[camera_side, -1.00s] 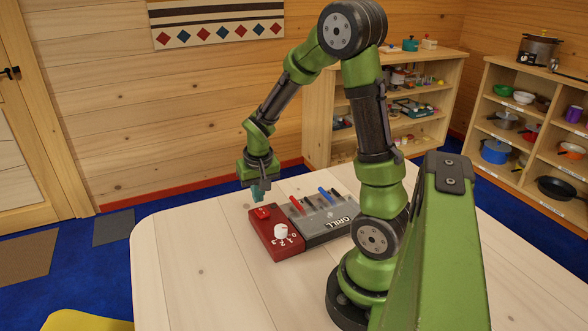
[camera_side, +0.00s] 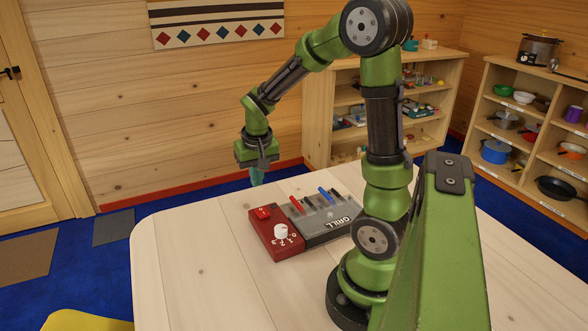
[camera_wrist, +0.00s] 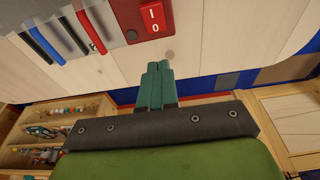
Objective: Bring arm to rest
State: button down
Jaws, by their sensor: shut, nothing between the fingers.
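My gripper (camera_side: 256,178) is shut and empty, its teal fingers pressed together. It hangs in the air above the far edge of the table, beyond the grill panel. The wrist view shows the closed fingers (camera_wrist: 157,85) pointing toward the tabletop, with nothing between them. The red control box (camera_side: 277,240) on the table has a red switch (camera_side: 263,212) and a white numbered knob (camera_side: 281,231). My gripper is apart from the box. In the wrist view the switch (camera_wrist: 152,18) is marked I and O.
A grey panel (camera_side: 340,229) marked GRILL, with red, blue and black levers, adjoins the red box. The pale wooden table (camera_side: 190,270) is clear to the left and front. Shelves (camera_side: 318,125) with kitchenware stand behind, along the wall.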

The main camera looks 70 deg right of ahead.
jog(key=shift+s+a+f, duration=0.1)
jog(key=shift+s+a, duration=0.3)
jog(key=shift+a, duration=0.2)
jog(key=s+a+r+n+t+y, duration=0.1)
jog(key=s+a+r+n+t, duration=0.1)
jog(key=a+r, duration=0.4)
jog(key=s+a+r+n+t+y, duration=0.2)
jog(key=s+a+r, duration=0.3)
jog(key=a, duration=0.6)
jog(key=shift+a+r+n+t+y, duration=0.3)
jog(key=shift+a+r+n+t, duration=0.15)
jog(key=shift+r+t, duration=0.45)
